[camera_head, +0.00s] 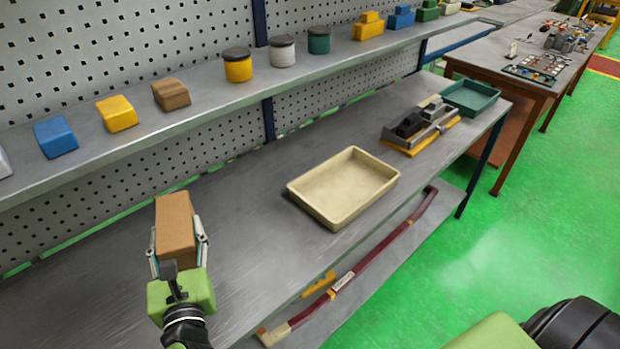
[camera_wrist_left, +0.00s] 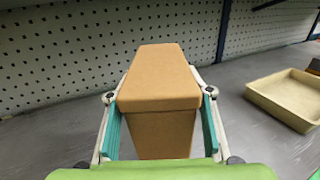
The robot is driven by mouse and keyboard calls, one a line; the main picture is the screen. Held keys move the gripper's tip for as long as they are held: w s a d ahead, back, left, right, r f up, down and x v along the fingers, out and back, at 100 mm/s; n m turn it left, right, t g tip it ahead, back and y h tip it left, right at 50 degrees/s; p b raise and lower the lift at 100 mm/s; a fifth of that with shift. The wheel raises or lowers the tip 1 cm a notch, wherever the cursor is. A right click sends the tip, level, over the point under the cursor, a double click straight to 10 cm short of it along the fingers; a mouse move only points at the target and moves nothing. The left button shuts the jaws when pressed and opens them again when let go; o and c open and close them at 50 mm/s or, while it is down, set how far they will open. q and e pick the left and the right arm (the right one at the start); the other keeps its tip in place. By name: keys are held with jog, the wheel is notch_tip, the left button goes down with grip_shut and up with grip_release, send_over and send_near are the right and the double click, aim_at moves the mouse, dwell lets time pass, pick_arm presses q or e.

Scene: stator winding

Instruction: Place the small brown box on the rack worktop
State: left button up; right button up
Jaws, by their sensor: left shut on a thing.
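The small brown box (camera_head: 174,226) is in my left gripper (camera_head: 178,245), whose two fingers press on its sides. The box also shows large in the left wrist view (camera_wrist_left: 158,85), between the fingers of my left gripper (camera_wrist_left: 160,120). The box appears over the left part of the grey rack worktop (camera_head: 250,220); I cannot tell whether it touches the surface. My right gripper is not in view; only a green and black part of my body shows at the bottom right.
A cream tray (camera_head: 343,187) sits on the worktop right of the box. Farther back are a tool holder (camera_head: 420,126) and a green tray (camera_head: 470,97). An upper shelf (camera_head: 205,108) holds coloured blocks and jars before a perforated panel. The worktop around the box is clear.

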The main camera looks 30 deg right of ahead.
pick_arm(q)
jog(key=shift+w+d+r, duration=0.15)
jog(key=shift+d+r, duration=0.1)
jog(key=shift+a+f, duration=0.15)
jog(key=shift+a, duration=0.3)
jog(key=w+a+f+b, duration=0.1)
jog(key=a+f, duration=0.3)
jog(key=a+f+b, duration=0.1)
jog(key=a+f, duration=0.3)
jog(key=w+a+f+b, duration=0.1)
jog(key=a+f, duration=0.2)
jog(key=a, duration=0.2)
jog(key=shift+w+a+f, duration=0.1)
jog(key=shift+w+f, duration=0.25)
jog(key=shift+f, duration=0.55)
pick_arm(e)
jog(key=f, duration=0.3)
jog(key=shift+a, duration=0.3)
